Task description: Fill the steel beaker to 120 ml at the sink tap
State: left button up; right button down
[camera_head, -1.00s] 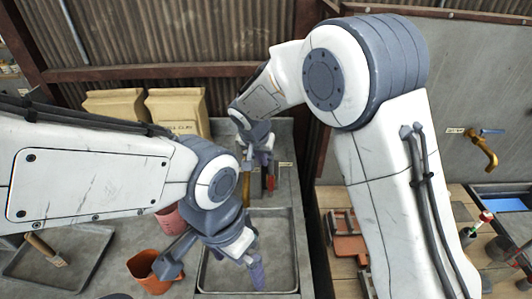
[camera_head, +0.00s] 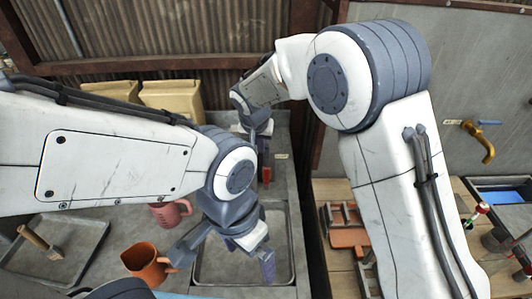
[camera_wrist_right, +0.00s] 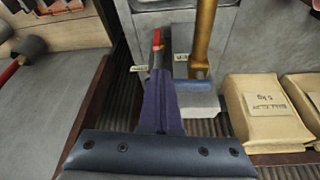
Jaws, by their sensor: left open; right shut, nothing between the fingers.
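I cannot pick out a steel beaker in either view. The sink basin (camera_head: 291,225) is a grey rectangular tray at the middle front. My left gripper (camera_head: 224,256) is open and empty above it. My right gripper (camera_head: 262,160) is at the back of the sink, its fingers shut with nothing between them. In the right wrist view the fingers (camera_wrist_right: 160,80) point at a red-ended lever (camera_wrist_right: 157,38), also in the head view (camera_head: 266,175); whether they touch is unclear.
An orange jug (camera_head: 147,263) and a pink mug (camera_head: 170,214) stand left of the basin. A grey tray (camera_head: 85,240) with a wooden-handled tool is farther left. Tan bags (camera_head: 175,97) stand behind. Another brass tap (camera_head: 483,143) is on the right wall.

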pick_arm(q)
jog(key=shift+d+f, duration=0.1)
jog(key=shift+f, duration=0.15)
pick_arm(e)
jog(key=shift+w+d, duration=0.2)
jog(key=shift+d, duration=0.1)
jog(key=s+r+b, duration=0.6)
jog(key=s+r, duration=0.3)
pick_arm(q)
notch_tip(320, 180, down, 6)
jog(key=s, duration=0.1)
jog(key=shift+d, duration=0.15)
pick_arm(e)
jog(key=s+d+f+n+g, duration=0.2)
jog(key=s+d+f+n, duration=0.2)
jog(key=s, duration=0.9)
jog(key=s+d+f+n+g+y, duration=0.1)
jog(key=s+d+f+n, duration=0.3)
jog(key=s, duration=0.9)
notch_tip(320, 180, down, 3)
jog(key=shift+s+d+r+g, duration=0.1)
jog(key=shift+s+d+g, duration=0.1)
jog(key=shift+d+g, duration=0.8)
